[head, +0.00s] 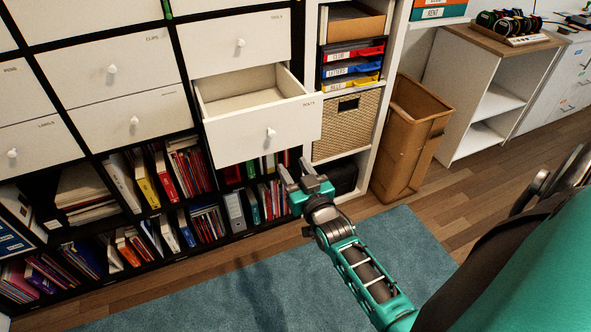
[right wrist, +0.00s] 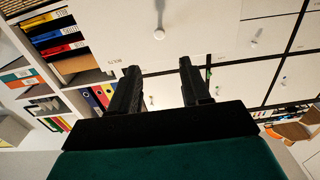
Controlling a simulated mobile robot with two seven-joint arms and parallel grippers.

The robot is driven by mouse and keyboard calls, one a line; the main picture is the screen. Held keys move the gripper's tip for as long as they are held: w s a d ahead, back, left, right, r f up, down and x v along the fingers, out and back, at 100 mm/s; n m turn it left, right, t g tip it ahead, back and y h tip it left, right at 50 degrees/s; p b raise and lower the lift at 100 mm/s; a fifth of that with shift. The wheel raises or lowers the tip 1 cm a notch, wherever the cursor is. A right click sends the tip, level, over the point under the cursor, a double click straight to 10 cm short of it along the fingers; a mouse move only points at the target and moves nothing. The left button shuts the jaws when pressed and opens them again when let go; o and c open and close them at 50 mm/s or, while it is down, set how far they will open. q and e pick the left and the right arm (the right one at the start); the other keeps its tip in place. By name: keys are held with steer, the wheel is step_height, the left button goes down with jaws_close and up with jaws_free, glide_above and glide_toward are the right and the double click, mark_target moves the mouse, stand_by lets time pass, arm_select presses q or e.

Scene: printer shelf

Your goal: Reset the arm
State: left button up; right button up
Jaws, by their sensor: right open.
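My right arm, in teal and grey, reaches up from the lower right in the head view. Its gripper (head: 295,168) is open, with nothing between the fingers. It is in front of the shelf, below the front of a pulled-out white drawer (head: 240,139) and apart from its round knob (head: 269,132). The inside of the drawer that shows looks empty. In the right wrist view the two dark fingers (right wrist: 158,70) stand apart, with white drawer fronts beyond them. My left gripper is in neither view.
Closed white drawers (head: 113,77) surround the open one. Binders and books (head: 187,168) fill the cubbies below. A wicker basket (head: 346,124), a brown bin (head: 409,138) and a white cabinet (head: 486,90) stand to the right. A blue rug (head: 290,265) covers the floor in front.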

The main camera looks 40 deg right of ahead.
stand_by(0.5)
steer(key=s+a+f+n+g+y, duration=0.2)
steer(key=s+a+f+g+y, duration=0.1)
steer(key=s+a, duration=0.4)
steer(key=s+a+f+n+g+y, duration=0.3)
steer(key=s+a+f, duration=0.2)
steer(key=s+a, duration=0.3)
steer(key=shift+s+f+g, duration=0.15)
steer(key=shift+s+g, duration=0.25)
steer(key=shift+s, duration=0.75)
steer(key=shift+w, duration=0.1)
steer(key=shift+c, duration=0.4)
